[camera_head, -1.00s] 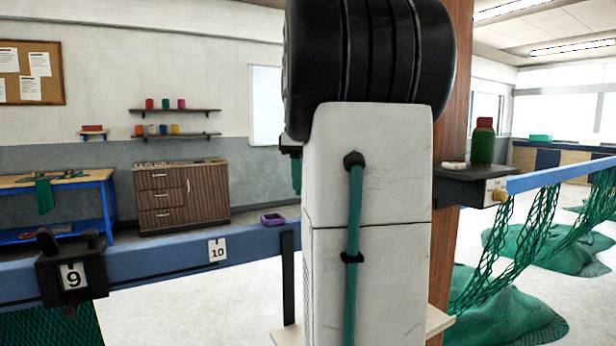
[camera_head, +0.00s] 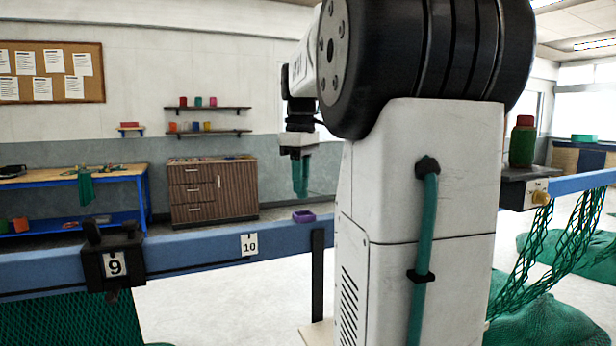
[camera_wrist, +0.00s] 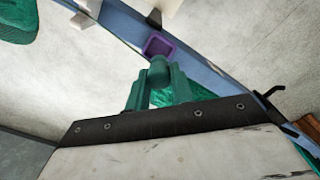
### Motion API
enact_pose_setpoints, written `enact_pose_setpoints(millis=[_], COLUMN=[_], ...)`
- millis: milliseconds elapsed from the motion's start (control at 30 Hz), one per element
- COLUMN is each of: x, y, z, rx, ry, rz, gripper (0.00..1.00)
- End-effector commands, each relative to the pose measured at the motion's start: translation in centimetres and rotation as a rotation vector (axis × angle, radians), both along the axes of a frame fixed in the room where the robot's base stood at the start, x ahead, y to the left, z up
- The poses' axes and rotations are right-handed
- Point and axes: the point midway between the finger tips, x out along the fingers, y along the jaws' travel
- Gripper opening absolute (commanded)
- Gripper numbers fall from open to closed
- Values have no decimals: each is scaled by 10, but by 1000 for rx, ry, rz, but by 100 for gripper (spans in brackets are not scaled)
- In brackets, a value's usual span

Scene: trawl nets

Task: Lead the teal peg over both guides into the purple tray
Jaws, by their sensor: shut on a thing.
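My gripper (camera_head: 301,178) has teal fingers and points down above the blue rail, left of my arm's column in the head view. In the wrist view my gripper (camera_wrist: 157,92) is shut on the teal peg (camera_wrist: 160,68), whose rounded end shows between the fingers. The small purple tray (camera_head: 303,216) sits on the blue rail below my gripper in the head view. In the wrist view the purple tray (camera_wrist: 158,46) lies just beyond the peg, apart from it.
The blue rail (camera_head: 195,247) runs across the front and carries a tag marked 10 (camera_head: 249,244). Green netting (camera_head: 70,325) hangs below it. A black shelf (camera_head: 525,184) with a green bottle (camera_head: 522,145) stands right of my arm.

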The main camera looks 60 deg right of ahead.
Motion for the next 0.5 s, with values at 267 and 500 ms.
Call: enact_pose_setpoints(millis=[267,500], x=[-1,-1], y=[0,-1], z=[-23,-38], rx=[2,2], ry=[1,1], rz=[0,0], gripper=[2,2])
